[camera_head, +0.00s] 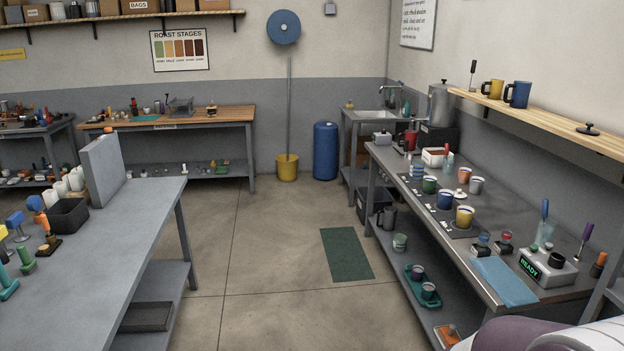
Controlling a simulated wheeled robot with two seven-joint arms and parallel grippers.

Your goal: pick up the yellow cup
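A yellow cup (464,217) with a pale rim stands upright on the grey workbench (520,290) at the right. It is at the near end of a short row with a blue cup (445,199) and a green cup (429,184), each by a dark mat. A yellow mug (492,89) stands on the wooden wall shelf above, beside a blue mug (517,94). Neither of my grippers shows in the view.
Near the yellow cup are small dark-based jars (481,244), a blue cloth (506,279) and a device reading READY (547,267). An orange cup (464,174) and a grey cup (476,185) stand behind. The floor (270,270) between the benches is open, with a green mat (346,254).

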